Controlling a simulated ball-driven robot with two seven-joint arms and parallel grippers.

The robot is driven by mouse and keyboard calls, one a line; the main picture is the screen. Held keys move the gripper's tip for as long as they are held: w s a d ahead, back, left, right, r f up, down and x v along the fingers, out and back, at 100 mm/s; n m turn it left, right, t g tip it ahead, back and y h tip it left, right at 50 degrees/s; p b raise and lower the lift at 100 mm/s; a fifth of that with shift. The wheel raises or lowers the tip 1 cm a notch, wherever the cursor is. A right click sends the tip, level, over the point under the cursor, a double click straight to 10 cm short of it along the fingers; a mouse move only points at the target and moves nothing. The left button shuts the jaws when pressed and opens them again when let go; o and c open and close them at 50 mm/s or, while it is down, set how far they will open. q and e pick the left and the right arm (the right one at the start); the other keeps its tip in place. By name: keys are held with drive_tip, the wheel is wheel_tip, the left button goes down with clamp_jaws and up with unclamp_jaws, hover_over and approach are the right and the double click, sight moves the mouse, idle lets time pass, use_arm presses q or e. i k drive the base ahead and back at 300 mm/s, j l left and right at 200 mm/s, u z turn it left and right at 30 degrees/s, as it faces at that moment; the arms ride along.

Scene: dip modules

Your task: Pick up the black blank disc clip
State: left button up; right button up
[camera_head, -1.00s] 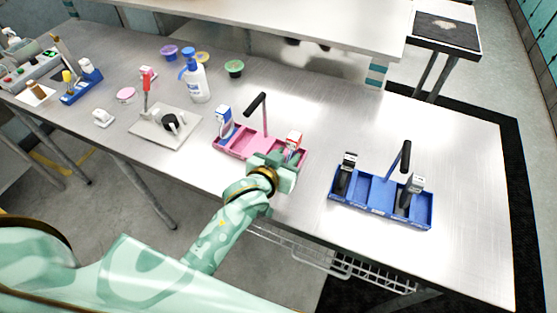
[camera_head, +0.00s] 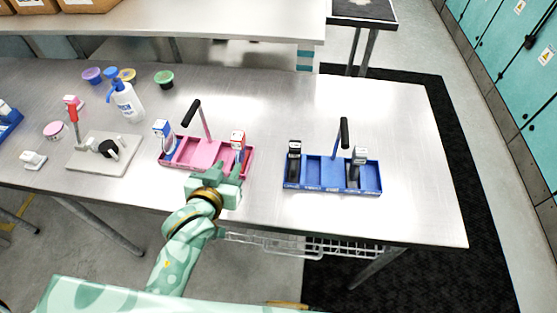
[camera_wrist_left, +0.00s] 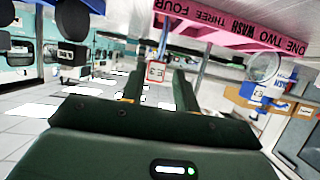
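Two black clips with white tops stand in the blue caddy (camera_head: 330,185): the left black clip (camera_head: 294,160) and the right black clip (camera_head: 354,172). I cannot tell which is the blank disc one. In the left wrist view, a black clip (camera_wrist_left: 72,55) with a white label shows at the upper left. My left gripper (camera_head: 244,165) is at the right front of the pink caddy (camera_head: 200,153), left of the blue caddy. Its two dark fingers (camera_wrist_left: 158,88) are apart. A red-and-white clip (camera_head: 238,140) shows just beyond them. My right gripper is not in view.
A blue-and-white clip (camera_head: 162,133) stands in the pink caddy's left end. Both caddies have upright black handles. A white board (camera_head: 85,160) with a black round piece, a pump bottle (camera_head: 127,103) and small tubs lie left. The table right of the blue caddy is clear.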

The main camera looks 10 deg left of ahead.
sight(295, 146)
drive_tip(key=l+u, duration=0.3)
drive_tip(key=l, duration=0.45)
drive_tip(key=l+u, duration=0.3)
drive_tip(key=l, duration=0.45)
drive_tip(key=k, duration=0.05)
